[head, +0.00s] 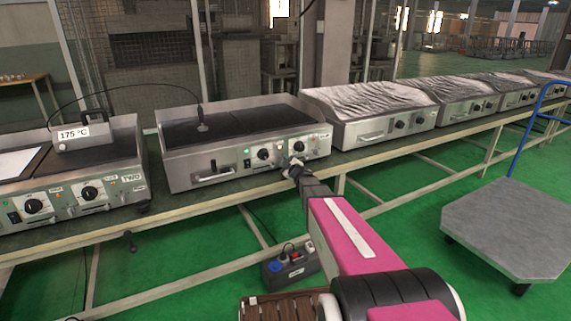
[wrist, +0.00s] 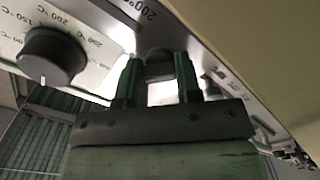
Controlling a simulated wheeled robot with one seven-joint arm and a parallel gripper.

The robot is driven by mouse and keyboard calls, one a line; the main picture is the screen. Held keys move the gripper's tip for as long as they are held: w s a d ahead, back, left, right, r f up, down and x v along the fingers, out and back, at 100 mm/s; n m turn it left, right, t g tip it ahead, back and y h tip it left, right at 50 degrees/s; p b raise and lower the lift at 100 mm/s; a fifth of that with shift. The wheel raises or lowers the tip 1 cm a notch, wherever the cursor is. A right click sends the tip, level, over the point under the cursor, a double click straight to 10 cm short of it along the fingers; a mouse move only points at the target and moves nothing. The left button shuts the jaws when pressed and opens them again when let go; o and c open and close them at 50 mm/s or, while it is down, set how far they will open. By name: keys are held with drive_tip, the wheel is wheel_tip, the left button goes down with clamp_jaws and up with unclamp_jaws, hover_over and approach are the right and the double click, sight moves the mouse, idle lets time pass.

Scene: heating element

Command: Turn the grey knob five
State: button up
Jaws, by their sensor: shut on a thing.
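My gripper (head: 294,168) is at the front panel of the middle griddle (head: 195,169), at its right-hand knob (head: 297,147). In the wrist view my gripper's two fingers (wrist: 155,80) are shut on a dark grey knob (wrist: 159,62), one finger on each side. The fingers hide much of that knob and its pointer mark. A second dark knob (wrist: 52,56), with a white mark and a temperature dial around it, is free at the left of the wrist view. Another knob (head: 264,153) sits left of my gripper in the head view. No number five is readable.
A left griddle (head: 122,188) carries a device reading 175 °C (head: 75,133), with a cable to a probe (head: 202,127). Wrapped griddles (head: 365,103) line the bench to the right. A power strip (head: 292,268) lies below. A flat cart (head: 510,225) stands at right.

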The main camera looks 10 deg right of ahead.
drive_tip(key=shift+m, duration=2)
drive_tip(key=o, duration=0.9)
drive_tip(key=shift+s, duration=0.1)
drive_tip(key=v, duration=1)
drive_tip(key=shift+s+d, duration=0.1)
drive_tip(key=shift+s, duration=0.2)
